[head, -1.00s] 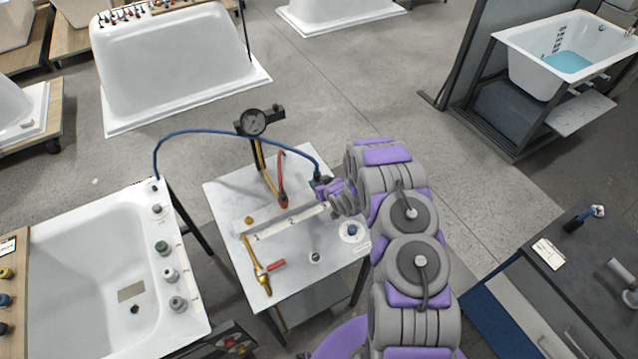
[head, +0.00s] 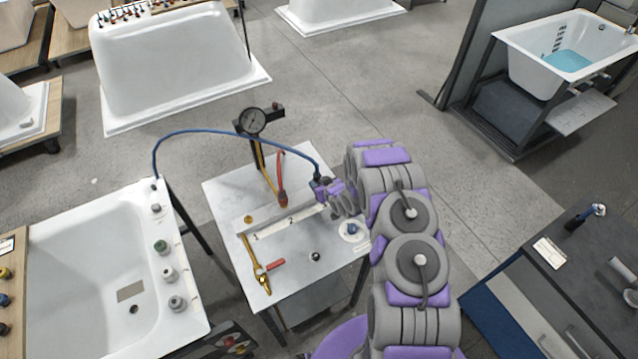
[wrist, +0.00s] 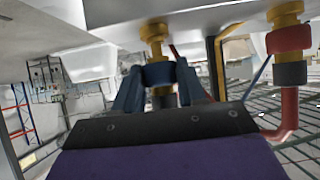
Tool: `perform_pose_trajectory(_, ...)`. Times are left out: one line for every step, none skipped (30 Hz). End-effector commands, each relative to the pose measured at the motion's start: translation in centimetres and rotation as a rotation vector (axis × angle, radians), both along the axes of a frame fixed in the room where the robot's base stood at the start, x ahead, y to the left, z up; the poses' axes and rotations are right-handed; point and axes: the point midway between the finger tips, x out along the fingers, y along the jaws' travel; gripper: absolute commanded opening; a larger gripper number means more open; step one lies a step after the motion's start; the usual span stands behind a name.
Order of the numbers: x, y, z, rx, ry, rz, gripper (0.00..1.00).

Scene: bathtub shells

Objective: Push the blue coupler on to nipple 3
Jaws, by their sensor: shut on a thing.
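My gripper (wrist: 158,88) is shut on the blue coupler (wrist: 158,74), with one finger on each side of it. In the wrist view a brass nipple (wrist: 153,34) stands in line with the coupler, directly above it in the picture. The two meet or nearly meet; I cannot tell how far the coupler is on. In the head view my gripper (head: 323,189) is at the right end of the white numbered strip (head: 270,232), where it hides that nipple and its number. The blue hose (head: 215,131) arches from the tub rim to my gripper.
A red coupler (wrist: 289,39) sits on a neighbouring brass nipple, its red elbow (wrist: 289,120) below. A pressure gauge (head: 253,121) stands at the table's back. A brass valve with red handle (head: 274,265) lies in front. A white tub (head: 95,255) stands left.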

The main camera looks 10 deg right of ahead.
Motion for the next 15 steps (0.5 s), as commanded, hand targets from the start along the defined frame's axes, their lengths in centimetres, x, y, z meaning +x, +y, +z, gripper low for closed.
perform_pose_trajectory(0.0,0.0,-0.2,0.0,0.0,0.0,0.0)
perform_pose_trajectory(0.0,0.0,-0.2,0.0,0.0,0.0,0.0)
perform_pose_trajectory(0.0,0.0,-0.3,0.0,0.0,0.0,0.0)
perform_pose_trajectory(0.0,0.0,-0.4,0.0,-0.001,0.0,0.0)
perform_pose_trajectory(0.0,0.0,-0.4,0.0,0.0,0.0,0.0)
perform_pose_trajectory(0.0,0.0,-0.5,0.0,-0.001,0.0,0.0)
perform_pose_trajectory(0.0,0.0,-0.6,0.0,-0.001,0.0,0.0)
perform_pose_trajectory(0.0,0.0,-0.7,0.0,-0.001,0.0,0.0)
perform_pose_trajectory(0.0,0.0,-0.7,0.0,-0.001,0.0,0.0)
perform_pose_trajectory(0.0,0.0,-0.8,0.0,-0.001,0.0,0.0)
perform_pose_trajectory(0.0,0.0,-0.9,0.0,-0.001,0.0,0.0)
perform_pose_trajectory(0.0,0.0,-1.0,0.0,0.0,0.0,0.0)
perform_pose_trajectory(0.0,0.0,-1.0,0.0,0.0,0.0,0.0)
perform_pose_trajectory(0.0,0.0,-1.1,0.0,0.0,0.0,0.0)
perform_pose_trajectory(0.0,0.0,-1.2,0.0,0.0,0.0,0.0)
